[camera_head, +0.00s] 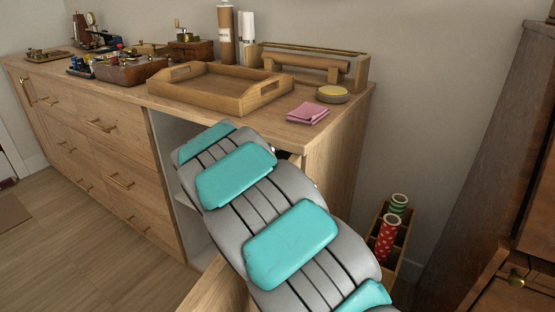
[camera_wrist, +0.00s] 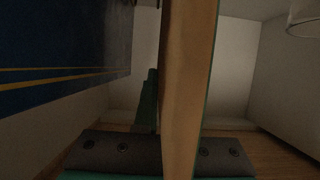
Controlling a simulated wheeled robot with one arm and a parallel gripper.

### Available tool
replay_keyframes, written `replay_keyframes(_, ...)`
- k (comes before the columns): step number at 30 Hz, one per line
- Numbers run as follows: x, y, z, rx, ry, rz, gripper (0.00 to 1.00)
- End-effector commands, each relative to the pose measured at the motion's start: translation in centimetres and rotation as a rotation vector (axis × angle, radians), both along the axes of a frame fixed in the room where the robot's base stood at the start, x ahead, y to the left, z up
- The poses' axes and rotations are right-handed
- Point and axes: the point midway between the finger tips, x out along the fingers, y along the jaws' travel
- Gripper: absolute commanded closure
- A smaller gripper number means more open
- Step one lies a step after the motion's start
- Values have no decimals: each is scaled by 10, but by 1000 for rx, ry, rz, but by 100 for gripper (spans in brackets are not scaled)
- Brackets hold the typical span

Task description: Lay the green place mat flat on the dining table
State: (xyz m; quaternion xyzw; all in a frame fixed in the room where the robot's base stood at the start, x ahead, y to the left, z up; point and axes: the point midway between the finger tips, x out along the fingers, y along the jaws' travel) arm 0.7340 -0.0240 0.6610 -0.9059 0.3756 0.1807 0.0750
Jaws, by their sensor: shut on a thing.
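My gripper (camera_wrist: 163,152) is inside the open sideboard cabinet; in the head view my arm hides it. In the wrist view its dark grey jaw parts lie on both sides of an upright tan slab (camera_wrist: 190,70) with thin green edges, and it is shut on this slab. I cannot tell for certain whether the slab is the green place mat seen edge-on. A dark green piece (camera_wrist: 147,102) stands just left of the slab; its link to the slab is unclear. The dining table is in neither view.
The sideboard (camera_head: 125,92) bears a wooden tray (camera_head: 222,108), a pink cloth (camera_head: 308,113) and a round yellow-topped item (camera_head: 332,94). A crate with rolls (camera_head: 390,235) stands on its right. A dark blue panel with yellow stripes (camera_wrist: 60,45) is close left of the slab.

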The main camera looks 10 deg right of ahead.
Motion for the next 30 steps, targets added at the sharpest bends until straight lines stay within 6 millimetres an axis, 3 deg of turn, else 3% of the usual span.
replay_keyframes(6,-1,3,17,-1,0,4,100)
replay_keyframes(30,-83,86,13,-1,1,6,100)
